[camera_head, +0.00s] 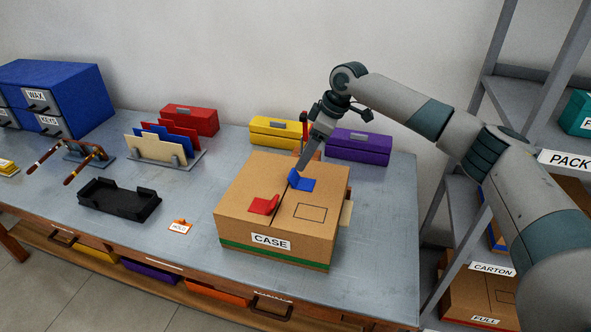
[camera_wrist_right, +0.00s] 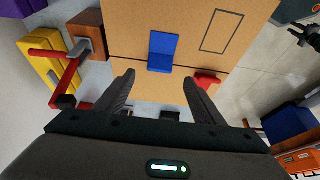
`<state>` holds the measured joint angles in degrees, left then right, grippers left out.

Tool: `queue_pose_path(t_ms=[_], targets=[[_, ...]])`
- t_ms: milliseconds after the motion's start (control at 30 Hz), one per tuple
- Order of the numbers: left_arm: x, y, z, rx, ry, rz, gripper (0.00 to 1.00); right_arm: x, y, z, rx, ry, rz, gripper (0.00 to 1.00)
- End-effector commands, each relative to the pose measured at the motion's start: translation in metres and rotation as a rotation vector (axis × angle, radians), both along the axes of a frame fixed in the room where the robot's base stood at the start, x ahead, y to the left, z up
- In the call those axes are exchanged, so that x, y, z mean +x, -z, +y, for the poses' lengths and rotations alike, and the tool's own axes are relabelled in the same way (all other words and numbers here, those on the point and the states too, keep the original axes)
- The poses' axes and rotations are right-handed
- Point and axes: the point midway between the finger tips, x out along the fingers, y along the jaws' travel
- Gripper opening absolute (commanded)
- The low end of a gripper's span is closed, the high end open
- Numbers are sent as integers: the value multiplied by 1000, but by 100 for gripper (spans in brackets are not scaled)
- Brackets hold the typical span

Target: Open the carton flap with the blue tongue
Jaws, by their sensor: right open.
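A closed brown carton (camera_head: 240,212) labelled CASE stands on the table, its top split by a dark seam. The blue tongue (camera_head: 303,184) stands up from the flap right of the seam, toward the back. It also shows in the right wrist view (camera_wrist_right: 163,50). A red tongue (camera_head: 264,205) sits on the other flap, left of the seam. My right gripper (camera_head: 298,169) is open and empty above the carton, close to the blue tongue. In the wrist view the tongue lies just beyond and between the fingertips; contact is not visible. My left gripper is out of view.
Yellow (camera_head: 277,131) and purple (camera_head: 358,146) boxes and a red-handled stand (camera_wrist_right: 68,75) are behind the carton. A black tray (camera_head: 119,199), a card holder (camera_head: 163,150) and blue drawers (camera_head: 62,92) lie left. A grey shelf (camera_head: 535,105) stands right.

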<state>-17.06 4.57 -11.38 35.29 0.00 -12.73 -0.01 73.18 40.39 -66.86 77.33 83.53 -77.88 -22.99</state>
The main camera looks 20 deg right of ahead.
Motion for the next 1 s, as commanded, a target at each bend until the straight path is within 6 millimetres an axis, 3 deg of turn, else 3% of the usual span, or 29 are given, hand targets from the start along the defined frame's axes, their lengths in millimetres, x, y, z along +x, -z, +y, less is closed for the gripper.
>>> queue_pose_path(t_ms=[300, 500, 967, 1000], targets=[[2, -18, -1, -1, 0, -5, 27, 12, 51, 18, -1, 1, 2, 62], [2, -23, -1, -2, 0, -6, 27, 17, 74, 25, -1, 0, 2, 62], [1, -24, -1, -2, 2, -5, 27, 19, 83, 28, -1, -1, -1, 62], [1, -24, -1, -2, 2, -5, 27, 19, 83, 28, -2, -1, -1, 58]])
